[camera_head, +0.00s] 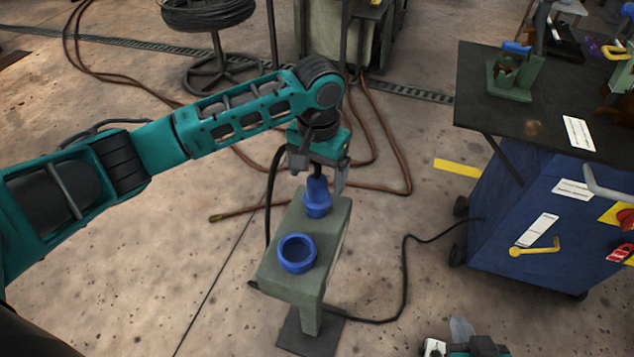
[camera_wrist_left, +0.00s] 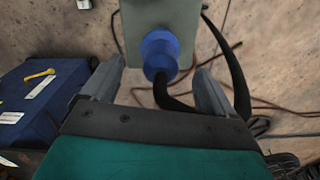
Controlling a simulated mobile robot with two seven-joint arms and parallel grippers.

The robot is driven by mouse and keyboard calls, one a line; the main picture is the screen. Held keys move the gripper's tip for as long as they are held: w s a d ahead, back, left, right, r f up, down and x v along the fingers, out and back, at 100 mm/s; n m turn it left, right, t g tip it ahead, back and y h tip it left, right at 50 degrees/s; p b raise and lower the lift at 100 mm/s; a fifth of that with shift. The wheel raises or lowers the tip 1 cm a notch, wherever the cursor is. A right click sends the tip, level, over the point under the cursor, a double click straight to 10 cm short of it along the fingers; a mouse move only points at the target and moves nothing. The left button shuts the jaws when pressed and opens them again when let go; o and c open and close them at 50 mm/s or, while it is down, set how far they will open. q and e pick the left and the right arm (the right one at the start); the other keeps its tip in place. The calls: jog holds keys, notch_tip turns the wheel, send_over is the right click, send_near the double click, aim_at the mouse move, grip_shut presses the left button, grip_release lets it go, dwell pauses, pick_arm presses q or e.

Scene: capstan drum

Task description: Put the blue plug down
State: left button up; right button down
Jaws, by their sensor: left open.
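The blue plug (camera_head: 317,197) stands upright on the far end of the grey-green stand top (camera_head: 330,232). Its black cable leaves from its upper end, toward my left gripper. My left gripper (camera_head: 316,182) is above and around the plug, its fingers apart. In the left wrist view the blue plug (camera_wrist_left: 160,52) shows between and beyond the open fingers (camera_wrist_left: 158,80), with a visible gap on both sides. A blue ring-shaped socket (camera_head: 297,253) sits on the near end of the stand. Part of my right gripper (camera_head: 462,338) shows at the bottom edge; its fingers are unclear.
A blue wheeled cabinet (camera_head: 520,215) with a dark worktop (camera_head: 490,120) stands at the right. A black cable (camera_head: 405,270) and brown hoses (camera_head: 385,190) lie on the floor.

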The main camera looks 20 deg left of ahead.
pick_arm(q)
notch_tip(320, 180, up, 7)
jog(key=shift+f+p, duration=0.1)
jog(key=shift+p, duration=0.25)
dwell(0.3)
